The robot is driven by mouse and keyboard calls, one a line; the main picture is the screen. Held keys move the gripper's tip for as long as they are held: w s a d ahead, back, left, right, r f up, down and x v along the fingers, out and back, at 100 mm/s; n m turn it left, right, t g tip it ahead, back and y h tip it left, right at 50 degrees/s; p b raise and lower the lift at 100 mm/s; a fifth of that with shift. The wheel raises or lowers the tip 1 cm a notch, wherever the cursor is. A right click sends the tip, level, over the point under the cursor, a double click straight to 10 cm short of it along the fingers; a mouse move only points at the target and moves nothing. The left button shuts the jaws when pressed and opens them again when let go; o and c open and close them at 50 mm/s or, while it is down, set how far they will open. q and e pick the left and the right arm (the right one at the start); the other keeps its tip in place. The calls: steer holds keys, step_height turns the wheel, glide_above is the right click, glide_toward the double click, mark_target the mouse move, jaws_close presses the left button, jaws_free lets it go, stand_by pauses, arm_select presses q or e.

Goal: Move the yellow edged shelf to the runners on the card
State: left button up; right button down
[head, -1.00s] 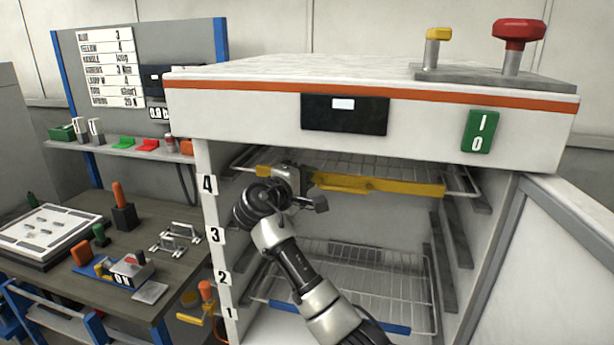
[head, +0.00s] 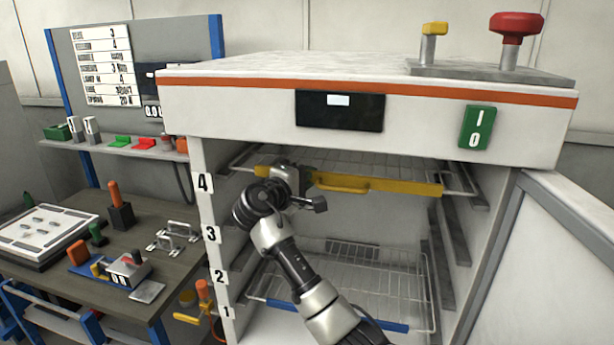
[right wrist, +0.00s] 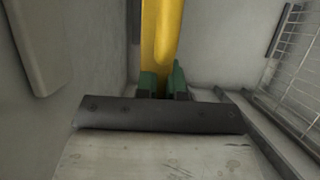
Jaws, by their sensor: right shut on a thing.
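The yellow edged shelf (head: 405,186) is a wire rack with a yellow front bar and handle. It is in the upper part of the open white oven, level with the number 4 label (head: 205,183). My right gripper (head: 293,178) is shut on the left part of its yellow bar. In the right wrist view the green fingertips (right wrist: 163,84) meet the yellow bar (right wrist: 161,35). The fingers hide part of the bar. The card (head: 102,65) hangs on the board at the left; its second row appears to show yellow with 4. My left gripper is not in view.
A blue edged rack (head: 380,325) sits low in the oven. Side runners (head: 465,245) line its right wall. The oven door (head: 575,240) stands open at the right. A workbench (head: 60,285) with several small tools stands left of the oven.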

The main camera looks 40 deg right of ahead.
steer(key=c, duration=1.2)
jaws_free()
steer(key=shift+o, duration=0.2)
steer(key=shift+f, duration=0.1)
steer(key=b+v, duration=0.4)
steer(key=v, duration=0.7)
steer(key=s+a+p, duration=0.1)
steer(key=s+a, duration=0.4)
steer(key=a, duration=0.1)
